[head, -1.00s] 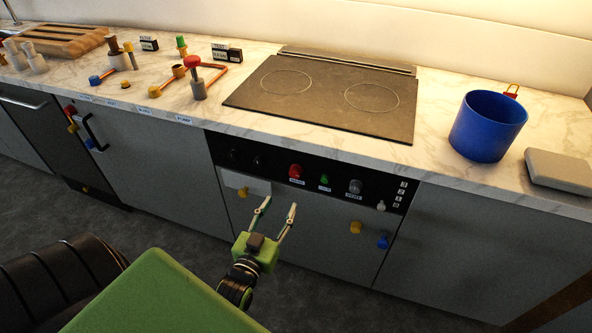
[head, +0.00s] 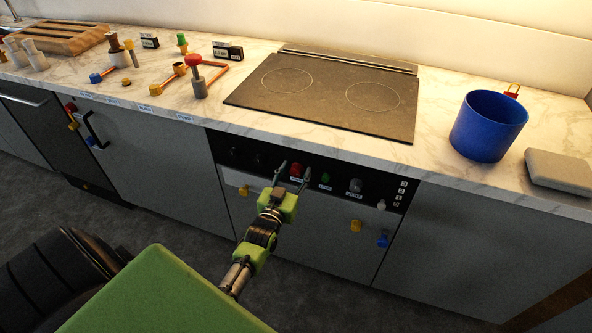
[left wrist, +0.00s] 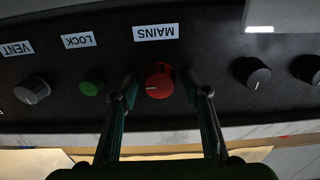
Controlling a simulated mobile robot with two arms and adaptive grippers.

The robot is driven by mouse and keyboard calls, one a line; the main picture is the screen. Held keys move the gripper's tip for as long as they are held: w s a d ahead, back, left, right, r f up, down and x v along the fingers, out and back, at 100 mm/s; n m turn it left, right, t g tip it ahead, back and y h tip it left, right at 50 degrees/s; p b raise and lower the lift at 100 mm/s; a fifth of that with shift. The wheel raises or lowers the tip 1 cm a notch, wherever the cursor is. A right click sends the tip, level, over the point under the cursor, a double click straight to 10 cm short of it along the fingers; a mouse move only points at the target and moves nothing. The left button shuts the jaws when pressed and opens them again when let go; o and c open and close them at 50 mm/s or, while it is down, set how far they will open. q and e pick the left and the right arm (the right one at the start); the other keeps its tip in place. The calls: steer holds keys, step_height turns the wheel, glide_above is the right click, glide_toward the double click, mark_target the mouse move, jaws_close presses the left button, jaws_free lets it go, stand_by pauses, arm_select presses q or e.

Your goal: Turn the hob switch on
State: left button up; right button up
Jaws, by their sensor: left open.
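The black hob control panel (head: 228,155) is on the cabinet front below the hob (head: 325,106). Its red knob (head: 296,170), labelled MAINS, also shows in the left wrist view (left wrist: 159,81), with a pale pointer line on its face. My left gripper (head: 294,172) is open at the panel. In the left wrist view its fingers (left wrist: 164,92) stand on either side of the red knob; contact is not clear. A green LOCK knob (left wrist: 92,83) and a grey VENT knob (left wrist: 33,89) sit to one side. My right gripper is not in view.
Two black knobs (left wrist: 252,72) are on the red knob's other side. Yellow (head: 356,225) and blue (head: 383,239) knobs sit lower on the cabinet. A blue pot (head: 487,127) and several valves stand on the counter. The floor in front is clear.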

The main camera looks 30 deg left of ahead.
arm_select(q)
steer(key=c, duration=1.1)
steer(key=n, duration=0.7)
steer(key=shift+f, duration=0.1)
steer(key=n, duration=0.5)
steer(key=shift+a+f+b, duration=0.1)
steer(key=shift+f+b, duration=0.05)
steer(key=shift+b, duration=0.2)
steer(key=n+b, duration=0.1)
steer(key=n, duration=0.4)
steer(key=shift+n+b, duration=0.35)
steer(key=shift+n, duration=0.05)
